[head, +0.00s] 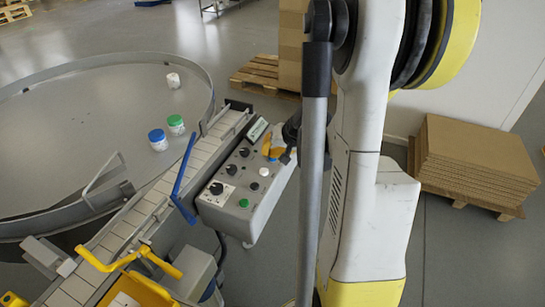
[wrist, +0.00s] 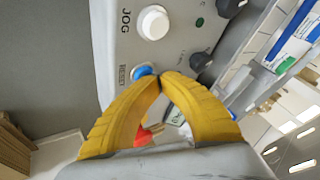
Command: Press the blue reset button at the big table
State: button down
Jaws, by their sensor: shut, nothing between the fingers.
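The blue reset button (wrist: 142,72) sits on the grey control panel (head: 236,192) beside the round table (head: 70,105). In the wrist view it shows next to the word RESET, partly covered by my fingers. My gripper (wrist: 161,76) has its yellow fingers shut with the tips together and nothing between them. The tips are right at the button's edge; I cannot tell whether they touch it. In the head view my gripper (head: 269,148) is over the panel's upper right end, partly hidden by my arm.
A white JOG button (wrist: 153,22) is close by. A red-orange part (wrist: 142,135) shows behind my fingers. Black knobs and a green button (head: 244,203) are farther along the panel. A conveyor (head: 150,205) with a blue rail (head: 183,178) runs alongside. Jars stand on the round table.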

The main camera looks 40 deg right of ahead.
aim_at(269, 157)
jog(key=shift+r+p, duration=0.65)
jog(key=shift+r, duration=0.25)
jog(key=shift+r+p, duration=1.9)
jog(key=shift+r, duration=0.65)
